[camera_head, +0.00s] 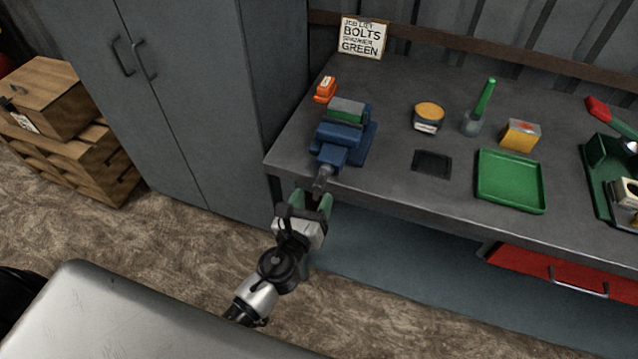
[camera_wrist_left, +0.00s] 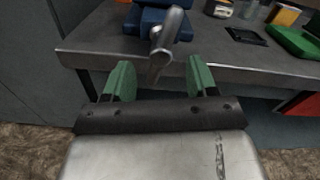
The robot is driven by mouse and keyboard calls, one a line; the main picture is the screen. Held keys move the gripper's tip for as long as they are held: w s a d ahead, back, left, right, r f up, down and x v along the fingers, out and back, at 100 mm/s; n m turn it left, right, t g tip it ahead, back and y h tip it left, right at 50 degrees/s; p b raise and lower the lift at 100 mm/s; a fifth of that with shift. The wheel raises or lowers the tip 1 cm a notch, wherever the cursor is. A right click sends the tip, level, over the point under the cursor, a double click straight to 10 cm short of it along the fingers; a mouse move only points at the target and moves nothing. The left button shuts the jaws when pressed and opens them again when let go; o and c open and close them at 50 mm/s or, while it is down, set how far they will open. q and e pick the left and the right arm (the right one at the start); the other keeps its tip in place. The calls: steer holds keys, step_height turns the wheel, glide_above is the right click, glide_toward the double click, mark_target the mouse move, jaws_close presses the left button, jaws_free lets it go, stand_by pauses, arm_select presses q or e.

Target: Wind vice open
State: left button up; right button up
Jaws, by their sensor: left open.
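The blue vice (camera_head: 340,145) sits at the left front corner of the workbench. A green block lies across its top by the jaws. Its grey screw and handle (camera_head: 321,180) stick out past the bench's front edge; the handle also shows in the left wrist view (camera_wrist_left: 165,35), tilted. My left gripper (camera_head: 312,203) is just in front of the handle, below the bench edge. In the left wrist view its two green fingertips (camera_wrist_left: 160,82) are apart, with the handle end between and beyond them. I cannot tell whether they touch it. My right gripper is not in view.
The workbench (camera_head: 395,185) also holds an orange item (camera_head: 325,90), a round tin (camera_head: 428,117), a cup with a green-handled tool (camera_head: 473,122), a yellow box (camera_head: 520,135), a black pad (camera_head: 432,164) and a green tray (camera_head: 510,181). A grey cabinet (camera_head: 180,80) stands left of it.

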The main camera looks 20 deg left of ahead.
mark_target(317, 190)
arm_select(q)
steer(key=shift+w+d, duration=0.1)
steer(key=shift+w, duration=1.9)
